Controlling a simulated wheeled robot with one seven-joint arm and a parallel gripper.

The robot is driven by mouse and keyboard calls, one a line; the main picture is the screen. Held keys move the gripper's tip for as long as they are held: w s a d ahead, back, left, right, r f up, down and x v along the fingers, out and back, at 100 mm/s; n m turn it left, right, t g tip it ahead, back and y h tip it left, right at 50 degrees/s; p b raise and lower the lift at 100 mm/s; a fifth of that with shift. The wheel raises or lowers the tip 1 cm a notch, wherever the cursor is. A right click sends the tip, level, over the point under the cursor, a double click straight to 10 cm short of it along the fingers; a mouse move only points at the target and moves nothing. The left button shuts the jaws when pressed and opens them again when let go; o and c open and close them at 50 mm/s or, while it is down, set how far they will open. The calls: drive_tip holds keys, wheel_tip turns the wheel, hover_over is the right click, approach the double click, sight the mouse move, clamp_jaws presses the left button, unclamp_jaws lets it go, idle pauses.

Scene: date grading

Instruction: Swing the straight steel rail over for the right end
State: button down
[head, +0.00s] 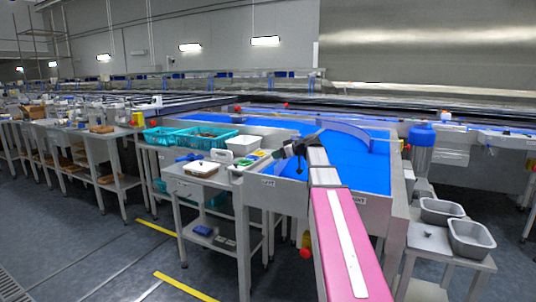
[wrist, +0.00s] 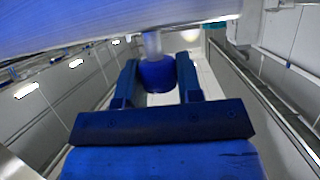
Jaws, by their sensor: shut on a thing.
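A thin, straight grey bar, which looks like the steel rail (head: 257,161), slants over the front left of the blue belt (head: 352,172), its near end by the side marked LEFT. My gripper (head: 284,153) is at its upper part, small and dark in the head view. In the wrist view, my gripper (wrist: 158,78) has its two blue fingers shut around a blue knob (wrist: 157,76). A pale post (wrist: 152,45) joins the knob to the surface above. The rail's far end is hidden behind my arm.
A plate marked RIGHT is on the right front of the belt frame. A curved blue guide (head: 345,130) stands on the belt. A side table with a white tray (head: 201,169) is at left; steel pans (head: 470,238) are at right.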

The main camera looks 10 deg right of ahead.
drive_tip(key=shift+s+d+n+g+y, duration=0.15)
drive_tip(key=shift+s+d, duration=0.1)
drive_tip(key=shift+d, duration=0.35)
drive_tip(key=shift+s+d+n+g+y, duration=0.1)
drive_tip(key=shift+s+d, duration=0.2)
drive_tip(key=shift+d, duration=0.25)
drive_tip(key=shift+s+d+n+g+y, duration=0.15)
drive_tip(key=shift+s+d, duration=0.1)
drive_tip(key=shift+d, duration=0.35)
drive_tip(key=c, duration=0.8)
unclamp_jaws()
drive_tip(key=s+a+r, duration=0.1)
drive_tip(key=a+r, duration=0.2)
drive_tip(key=s+a+r, duration=0.2)
drive_tip(key=a+r, duration=0.2)
drive_tip(key=s+a+r, duration=0.1)
drive_tip(key=a+r, duration=0.2)
drive_tip(key=r, duration=0.1)
drive_tip(key=shift+s+a, duration=0.35)
